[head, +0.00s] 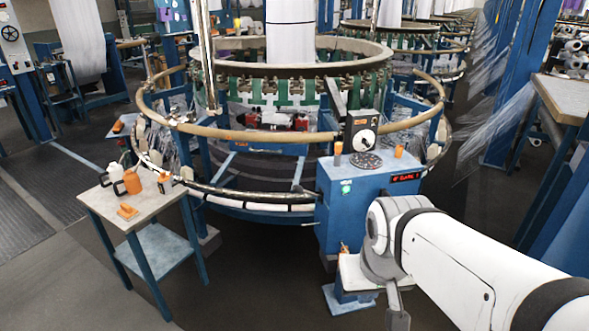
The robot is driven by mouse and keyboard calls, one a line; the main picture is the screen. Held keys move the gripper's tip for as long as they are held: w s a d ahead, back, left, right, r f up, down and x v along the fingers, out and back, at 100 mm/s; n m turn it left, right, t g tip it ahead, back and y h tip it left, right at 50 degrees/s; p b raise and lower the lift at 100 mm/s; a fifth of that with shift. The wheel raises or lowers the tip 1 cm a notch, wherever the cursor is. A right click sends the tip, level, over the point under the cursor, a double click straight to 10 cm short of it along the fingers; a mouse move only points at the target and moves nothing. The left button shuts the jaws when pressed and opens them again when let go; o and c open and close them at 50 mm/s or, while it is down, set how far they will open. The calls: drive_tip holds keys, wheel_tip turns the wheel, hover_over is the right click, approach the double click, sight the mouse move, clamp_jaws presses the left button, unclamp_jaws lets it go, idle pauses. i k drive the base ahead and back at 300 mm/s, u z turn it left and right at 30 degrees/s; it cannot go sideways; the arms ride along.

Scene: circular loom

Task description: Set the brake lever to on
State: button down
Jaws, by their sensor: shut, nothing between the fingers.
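A blue control console (352,205) stands at the front of the circular loom.
The loom's ring rail (233,135) curves around the machine behind the console. A small table (98,204) at the left holds an orange bottle (132,182) and other small items. Dark floor lies open between table and console. A bench (566,95) stands at the right.

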sight(297, 189)
drive_tip(key=u, duration=0.25)
drive_tip(key=i, duration=1.35)
drive_tip(key=z, duration=0.25)
